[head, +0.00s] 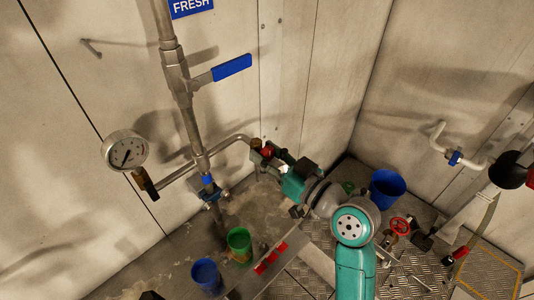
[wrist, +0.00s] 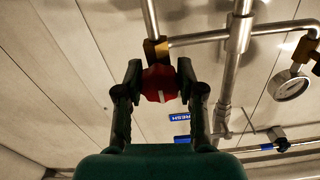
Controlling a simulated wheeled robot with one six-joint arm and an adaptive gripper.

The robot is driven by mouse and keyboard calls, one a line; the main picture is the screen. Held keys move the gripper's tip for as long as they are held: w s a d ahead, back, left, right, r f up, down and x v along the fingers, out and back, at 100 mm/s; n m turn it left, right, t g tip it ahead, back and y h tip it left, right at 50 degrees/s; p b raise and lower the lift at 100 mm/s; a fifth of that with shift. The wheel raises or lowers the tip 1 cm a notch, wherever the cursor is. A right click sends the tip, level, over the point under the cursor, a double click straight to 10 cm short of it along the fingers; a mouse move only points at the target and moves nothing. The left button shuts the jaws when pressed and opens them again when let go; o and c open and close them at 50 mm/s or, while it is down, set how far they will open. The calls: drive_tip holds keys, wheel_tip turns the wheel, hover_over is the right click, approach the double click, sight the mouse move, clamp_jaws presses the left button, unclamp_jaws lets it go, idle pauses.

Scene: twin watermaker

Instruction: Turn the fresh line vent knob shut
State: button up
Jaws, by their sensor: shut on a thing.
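The red vent knob (wrist: 159,84) sits below a brass fitting (wrist: 156,49) on a side branch of the fresh line. It has a pale mark on its face. In the wrist view my gripper (wrist: 160,80) has its two dark fingers on either side of the knob, shut on it. In the head view the knob (head: 268,150) shows as a small red spot at the end of the branch pipe. My gripper (head: 268,160) is there, partly hidden by my teal wrist. The blue FRESH sign (head: 191,6) is at the top.
A pressure gauge (head: 126,150) stands left of the vertical pipe (head: 188,110). A blue lever (head: 232,68) juts out above the branch. A green cup (head: 239,244), blue cup (head: 206,277) and blue bucket (head: 387,188) stand below. A red handwheel (head: 400,226) is at right.

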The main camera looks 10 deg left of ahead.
drive_tip(key=o, duration=1.2)
drive_tip(key=shift+c, duration=0.2)
drive_tip(key=shift+d, duration=0.1)
drive_tip(key=v, duration=1.2)
